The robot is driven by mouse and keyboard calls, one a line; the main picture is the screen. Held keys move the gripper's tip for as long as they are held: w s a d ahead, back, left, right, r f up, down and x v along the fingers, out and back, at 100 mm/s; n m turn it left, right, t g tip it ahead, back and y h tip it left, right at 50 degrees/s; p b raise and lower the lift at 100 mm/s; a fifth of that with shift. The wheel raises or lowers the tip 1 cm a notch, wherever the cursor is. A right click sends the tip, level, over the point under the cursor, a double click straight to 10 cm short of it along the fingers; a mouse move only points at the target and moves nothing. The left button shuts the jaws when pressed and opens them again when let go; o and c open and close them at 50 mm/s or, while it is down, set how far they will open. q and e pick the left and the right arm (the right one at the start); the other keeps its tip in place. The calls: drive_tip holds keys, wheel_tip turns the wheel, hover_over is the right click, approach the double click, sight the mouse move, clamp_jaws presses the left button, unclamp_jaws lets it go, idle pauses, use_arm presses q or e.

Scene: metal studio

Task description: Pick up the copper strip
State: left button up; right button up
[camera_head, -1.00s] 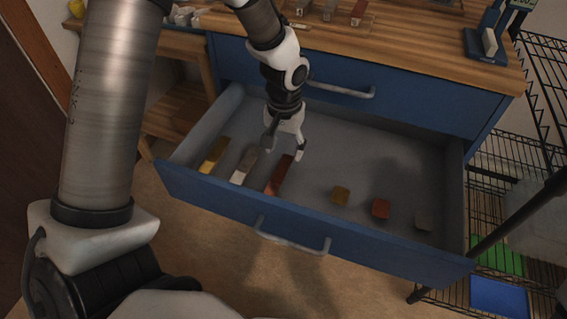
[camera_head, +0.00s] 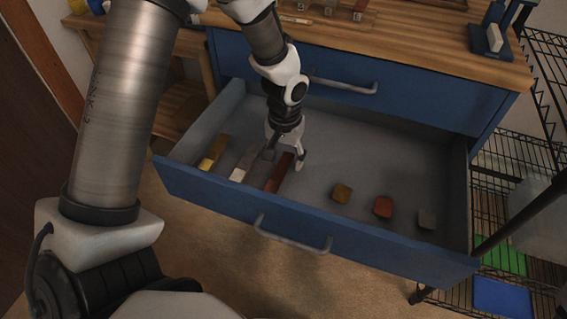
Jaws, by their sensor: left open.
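The copper strip (camera_head: 278,174) is the reddish-brown bar lying in the open blue drawer. It is the rightmost of three bars on the drawer's left side. My left gripper (camera_head: 286,160) reaches down into the drawer, open, with its fingers at the far end of the copper strip, one on either side of it as seen from here. Whether the fingers touch the strip cannot be told. The gripper hides part of the strip's far end. My right gripper is not in view.
A silver bar (camera_head: 243,168) and a brass-coloured bar (camera_head: 213,152) lie left of the strip. Three small blocks, brownish-yellow (camera_head: 342,193), red (camera_head: 382,207) and grey (camera_head: 427,219), lie at the right. The drawer's front wall (camera_head: 350,249) stands nearest. The drawer's middle is clear.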

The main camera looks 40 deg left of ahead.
use_arm(q)
clamp_jaws()
